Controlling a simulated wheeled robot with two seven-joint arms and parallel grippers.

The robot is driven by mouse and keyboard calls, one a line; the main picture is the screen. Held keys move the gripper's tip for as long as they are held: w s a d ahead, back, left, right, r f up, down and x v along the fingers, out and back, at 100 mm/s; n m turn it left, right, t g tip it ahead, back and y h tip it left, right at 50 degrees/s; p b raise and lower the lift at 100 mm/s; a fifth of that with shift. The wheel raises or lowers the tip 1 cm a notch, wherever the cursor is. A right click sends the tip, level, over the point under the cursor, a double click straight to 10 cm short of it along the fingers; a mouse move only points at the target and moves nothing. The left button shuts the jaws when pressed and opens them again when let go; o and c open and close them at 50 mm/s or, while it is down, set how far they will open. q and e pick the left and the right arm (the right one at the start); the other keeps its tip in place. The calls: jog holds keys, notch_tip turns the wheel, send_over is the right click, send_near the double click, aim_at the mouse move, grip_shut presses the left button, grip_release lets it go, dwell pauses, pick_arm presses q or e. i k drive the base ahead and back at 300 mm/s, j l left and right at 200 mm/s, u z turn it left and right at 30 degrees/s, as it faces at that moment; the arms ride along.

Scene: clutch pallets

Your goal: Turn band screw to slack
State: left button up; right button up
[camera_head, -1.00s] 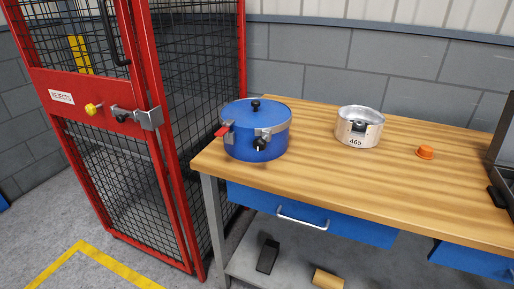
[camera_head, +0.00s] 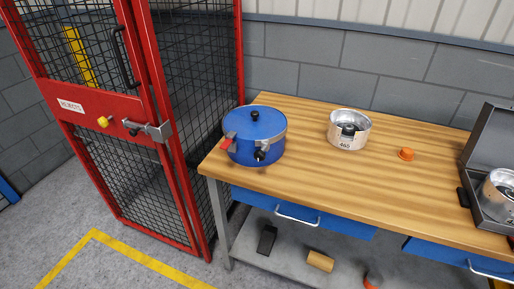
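A blue lidded pot (camera_head: 253,135) stands upright at the left end of the wooden workbench. A metal band runs round it, with a black-knobbed screw (camera_head: 260,155) at a bracket on its front. A red lever or clip (camera_head: 227,143) sits on its left side, and a black knob tops the lid. The lid is on, so the inside is hidden. I cannot tell how tight the band is. Neither of my grippers is in view.
A silver tin marked 465 (camera_head: 348,130) and an orange cap (camera_head: 406,154) stand on the workbench (camera_head: 330,185). An open grey case (camera_head: 486,205) holding another tin is at the right. A red mesh cage (camera_head: 150,130) marked REJECTS stands left. Floor in front is clear.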

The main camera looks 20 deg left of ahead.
aim_at(259, 155)
jog(key=i+j, duration=0.1)
jog(key=j, duration=0.3)
jog(key=i+j, duration=0.15)
jog(key=j, duration=0.2)
jog(key=i+j, duration=0.1)
jog(key=j, duration=0.3)
jog(key=i+j, duration=0.1)
jog(key=j, duration=0.25)
jog(key=i+j, duration=0.15)
jog(key=j, duration=0.25)
jog(key=l+z, duration=0.05)
